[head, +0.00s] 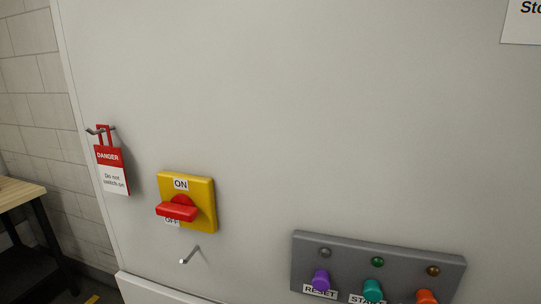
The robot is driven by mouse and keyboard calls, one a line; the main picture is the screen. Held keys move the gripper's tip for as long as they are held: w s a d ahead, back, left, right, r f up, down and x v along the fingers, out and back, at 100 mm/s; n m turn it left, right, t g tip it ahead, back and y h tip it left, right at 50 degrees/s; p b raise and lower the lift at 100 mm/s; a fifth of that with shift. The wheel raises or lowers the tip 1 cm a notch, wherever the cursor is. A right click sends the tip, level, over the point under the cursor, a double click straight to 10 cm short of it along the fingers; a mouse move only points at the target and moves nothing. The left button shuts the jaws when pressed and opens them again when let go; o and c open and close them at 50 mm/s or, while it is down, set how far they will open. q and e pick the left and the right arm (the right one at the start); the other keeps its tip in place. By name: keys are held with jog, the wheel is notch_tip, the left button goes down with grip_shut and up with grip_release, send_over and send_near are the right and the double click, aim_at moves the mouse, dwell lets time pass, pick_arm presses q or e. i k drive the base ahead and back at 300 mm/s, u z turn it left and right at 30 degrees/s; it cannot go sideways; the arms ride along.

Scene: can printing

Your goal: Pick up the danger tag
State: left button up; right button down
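The danger tag (112,170) hangs at the left of the head view, near the left edge of a large pale panel. It is red on top with "DANGER" and white below with "Do not switch on". Its red loop (104,135) hangs over a grey metal hook (97,131). Neither of my grippers shows in the head view.
A yellow switch plate (204,205) with a red handle (177,211) is right of the tag. A metal peg (190,255) sticks out below it. A grey button box (340,255) is lower right. A wooden-topped table (17,193) stands far left.

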aim_at(110, 161)
jog(key=z, duration=1.75)
jog(key=k, duration=1.25)
jog(key=u, duration=0.55)
